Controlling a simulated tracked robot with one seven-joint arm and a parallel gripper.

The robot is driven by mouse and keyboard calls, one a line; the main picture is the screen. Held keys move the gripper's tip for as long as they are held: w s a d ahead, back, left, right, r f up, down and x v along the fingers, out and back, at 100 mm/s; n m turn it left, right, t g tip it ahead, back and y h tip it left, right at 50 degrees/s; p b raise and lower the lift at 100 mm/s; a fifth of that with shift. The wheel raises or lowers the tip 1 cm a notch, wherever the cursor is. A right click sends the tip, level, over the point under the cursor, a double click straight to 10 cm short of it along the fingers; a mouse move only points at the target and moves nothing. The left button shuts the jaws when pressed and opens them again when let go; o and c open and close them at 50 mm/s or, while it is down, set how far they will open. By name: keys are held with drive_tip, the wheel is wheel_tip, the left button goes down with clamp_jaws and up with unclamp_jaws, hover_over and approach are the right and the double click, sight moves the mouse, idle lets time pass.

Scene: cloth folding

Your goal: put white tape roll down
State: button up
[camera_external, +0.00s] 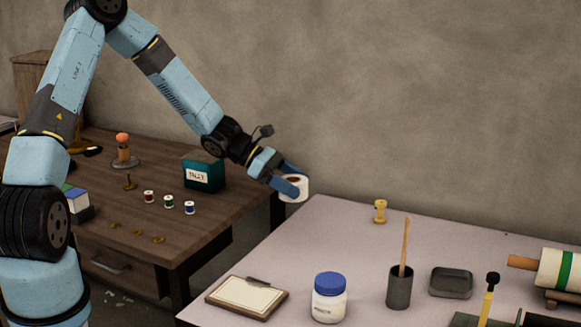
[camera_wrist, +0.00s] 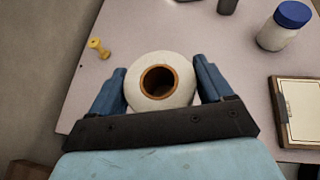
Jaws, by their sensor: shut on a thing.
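The white tape roll (camera_external: 297,190) has a brown core. In the external view it is at my gripper (camera_external: 290,185), in the air near the back left corner of the pale table (camera_external: 290,245). In the wrist view the roll (camera_wrist: 133,92) sits between the two blue fingers of my gripper (camera_wrist: 160,90), with its core opening facing the camera. The gripper is shut on the roll. The fingers hide part of the roll in the external view.
On the pale table are a yellow spool (camera_external: 380,211), a clipboard (camera_external: 247,296), a blue-lidded jar (camera_external: 329,298), a dark cup with a stick (camera_external: 399,288) and a grey tray (camera_external: 451,282). The table's back left area is clear. A brown desk (camera_external: 215,222) stands at left.

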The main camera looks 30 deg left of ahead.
drive_tip(key=w+d+f, duration=0.3)
drive_tip(key=w+f, duration=0.1)
drive_tip(key=w, duration=0.5)
hover_over(329, 226)
drive_tip(key=f, duration=0.5)
drive_tip(key=shift+s+a+f, duration=0.1)
drive_tip(key=shift+s+a, duration=0.05)
drive_tip(key=shift+s, duration=0.05)
drive_tip(key=shift+w+f, duration=0.25)
drive_tip(key=shift+f, duration=0.1)
drive_tip(key=shift+w+f, duration=0.1)
drive_tip(key=shift+f, duration=1.5)
drive_tip(key=o, duration=1)
drive_tip(key=shift+c, duration=0.2)
